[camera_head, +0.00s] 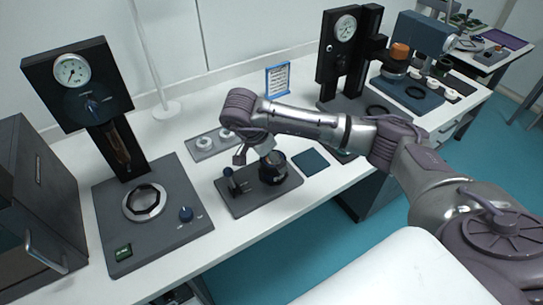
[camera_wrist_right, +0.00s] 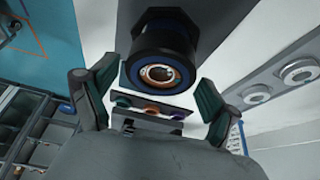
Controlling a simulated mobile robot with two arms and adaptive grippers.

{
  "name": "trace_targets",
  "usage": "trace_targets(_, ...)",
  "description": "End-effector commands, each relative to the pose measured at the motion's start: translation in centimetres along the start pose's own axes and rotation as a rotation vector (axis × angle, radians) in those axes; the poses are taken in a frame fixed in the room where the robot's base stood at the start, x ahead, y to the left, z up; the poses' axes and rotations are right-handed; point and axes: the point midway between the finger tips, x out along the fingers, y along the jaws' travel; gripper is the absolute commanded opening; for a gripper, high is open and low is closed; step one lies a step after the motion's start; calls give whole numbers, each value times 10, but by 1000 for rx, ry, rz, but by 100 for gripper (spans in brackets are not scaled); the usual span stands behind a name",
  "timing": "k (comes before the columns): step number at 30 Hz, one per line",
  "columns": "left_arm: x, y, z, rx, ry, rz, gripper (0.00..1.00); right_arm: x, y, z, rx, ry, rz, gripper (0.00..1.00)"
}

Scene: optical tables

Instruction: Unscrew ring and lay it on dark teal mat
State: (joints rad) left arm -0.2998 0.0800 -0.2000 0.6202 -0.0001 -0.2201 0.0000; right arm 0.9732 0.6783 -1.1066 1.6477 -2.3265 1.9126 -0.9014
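A black round mount (camera_head: 273,168) stands on a dark base plate (camera_head: 258,196) on the white table. In the right wrist view, its dark cylinder (camera_wrist_right: 141,42) faces the camera, with a blue-edged ring (camera_wrist_right: 183,79) around a copper-coloured lens. My right gripper (camera_head: 260,153) is over the mount. In the right wrist view, its two fingers (camera_wrist_right: 158,82) are spread to either side of the cylinder's end, with visible gaps. The dark teal mat (camera_head: 310,160) lies bare to the right of the base plate, partly beside my arm. My left gripper is not in view.
A small post (camera_head: 232,182) stands on the base plate's left. A grey strip with white rings (camera_head: 210,143) lies behind. A gauge stand (camera_head: 72,71) is at left, another (camera_head: 345,28) at back right. A blue-framed sign (camera_head: 278,79) stands at the back.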

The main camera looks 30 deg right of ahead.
Motion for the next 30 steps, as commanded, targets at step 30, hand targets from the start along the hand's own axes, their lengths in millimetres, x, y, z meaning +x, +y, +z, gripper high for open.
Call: trace_targets(30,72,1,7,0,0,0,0,3,-1,0,-948,1,-401,41)
